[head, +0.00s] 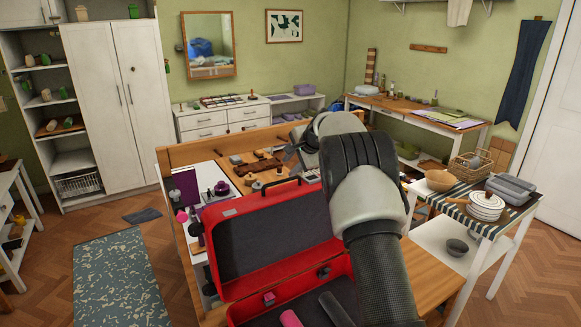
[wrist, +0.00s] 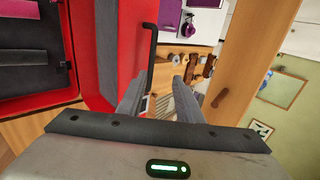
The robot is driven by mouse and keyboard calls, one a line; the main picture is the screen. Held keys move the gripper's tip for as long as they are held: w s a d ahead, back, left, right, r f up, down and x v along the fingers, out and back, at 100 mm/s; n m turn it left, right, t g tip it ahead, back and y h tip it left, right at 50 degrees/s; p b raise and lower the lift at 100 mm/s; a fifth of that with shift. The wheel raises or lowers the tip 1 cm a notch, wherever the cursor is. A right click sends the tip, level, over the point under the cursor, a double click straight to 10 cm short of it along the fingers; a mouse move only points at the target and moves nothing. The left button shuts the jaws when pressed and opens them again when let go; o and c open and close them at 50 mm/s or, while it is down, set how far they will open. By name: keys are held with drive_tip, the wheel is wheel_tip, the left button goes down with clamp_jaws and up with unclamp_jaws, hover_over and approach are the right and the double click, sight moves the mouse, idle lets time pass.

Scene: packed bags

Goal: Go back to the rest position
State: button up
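My gripper (wrist: 164,78) shows in the wrist view with its two grey fingers apart and nothing between them. In the head view my gripper (head: 290,152) is small and partly hidden by my arm, above the far part of the wooden table beyond the red case. The red case (head: 262,304) stands open with its dark-lined lid (head: 270,240) raised. A pink roll (head: 290,318) and a dark roll (head: 335,308) lie inside it. In the wrist view the red case (wrist: 75,82) is to the left of the fingers, with a black handle (wrist: 150,45) on its lid.
A side cart (head: 440,238) with a bowl (head: 440,181) and plates (head: 486,205) stands right. Open floor and a patterned rug (head: 118,280) lie left.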

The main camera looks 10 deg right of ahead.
drive_tip(key=s+a+r+n+g, duration=0.1)
drive_tip(key=s+r+n, duration=0.1)
drive_tip(key=s+r, duration=0.5)
drive_tip(key=s+a+r+n, duration=0.1)
drive_tip(key=s+r+n, duration=0.2)
drive_tip(key=s, duration=0.9)
drive_tip(key=s+a+r+n+g, duration=0.1)
drive_tip(key=s+a+r+n, duration=0.1)
drive_tip(key=s+r, duration=0.55)
drive_tip(key=s+f+n+h, duration=0.1)
drive_tip(key=s+f+n, duration=0.2)
drive_tip(key=s, duration=1.1)
drive_tip(key=s+d+f+n+h, duration=0.1)
drive_tip(key=s+f+n, duration=0.3)
drive_tip(key=s, duration=1.1)
wheel_tip(320, 180, down, 2)
drive_tip(key=shift+f+g+h, duration=0.15)
drive_tip(key=shift+g+h, duration=0.15)
drive_tip(key=shift+h, duration=0.2)
